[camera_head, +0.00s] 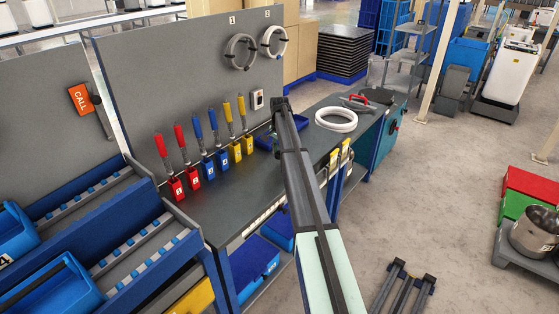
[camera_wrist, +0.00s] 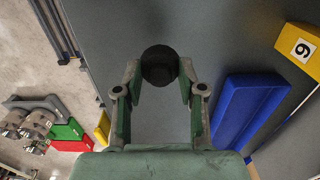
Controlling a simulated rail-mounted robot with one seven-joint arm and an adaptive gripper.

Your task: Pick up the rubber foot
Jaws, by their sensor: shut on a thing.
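The rubber foot (camera_wrist: 160,64) is a dark, round piece in the upper middle of the wrist view. My gripper (camera_wrist: 160,82) has a fingertip against each side of it and is shut on it. A grey surface shows behind the foot. I cannot tell how far the foot is above that surface. In the head view, my arm reaches over the workbench (camera_head: 234,201), and its far end is near the back panel. The fingers and the foot cannot be made out there.
Red (camera_head: 176,188), blue (camera_head: 208,166) and yellow holders (camera_head: 235,151) with handled tools line the bench. White rings (camera_head: 336,119) lie farther right.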

